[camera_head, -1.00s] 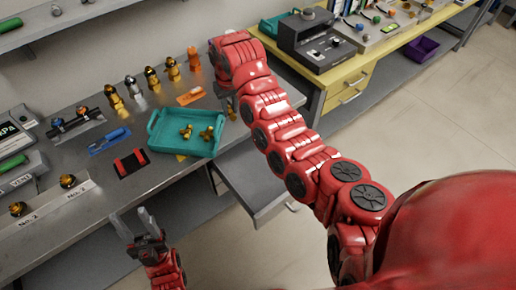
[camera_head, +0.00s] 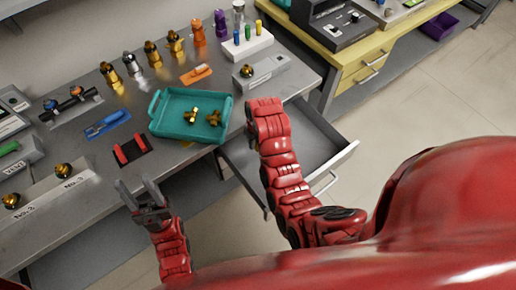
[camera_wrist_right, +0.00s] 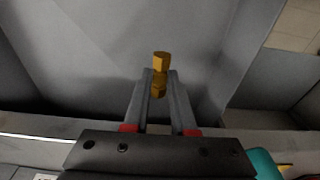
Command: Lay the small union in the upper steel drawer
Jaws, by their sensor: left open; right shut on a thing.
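The small brass union (camera_wrist_right: 160,62) is between my right gripper's fingers (camera_wrist_right: 160,88) in the right wrist view, its end sticking out past the tips. The grey interior of the open upper steel drawer (camera_wrist_right: 90,50) lies beyond and below it. In the head view the drawer (camera_head: 318,140) is pulled out from under the bench. My right arm reaches over its left part and hides the right gripper and the union there. My left gripper (camera_head: 141,192) is open and empty near the bench's front edge.
A teal tray (camera_head: 160,128) with brass fittings stands on the bench left of the drawer. Behind it is a row of fittings (camera_head: 152,52). A grey block (camera_head: 275,72) with one fitting stands behind the drawer. A yellow bench (camera_head: 360,65) is at the right.

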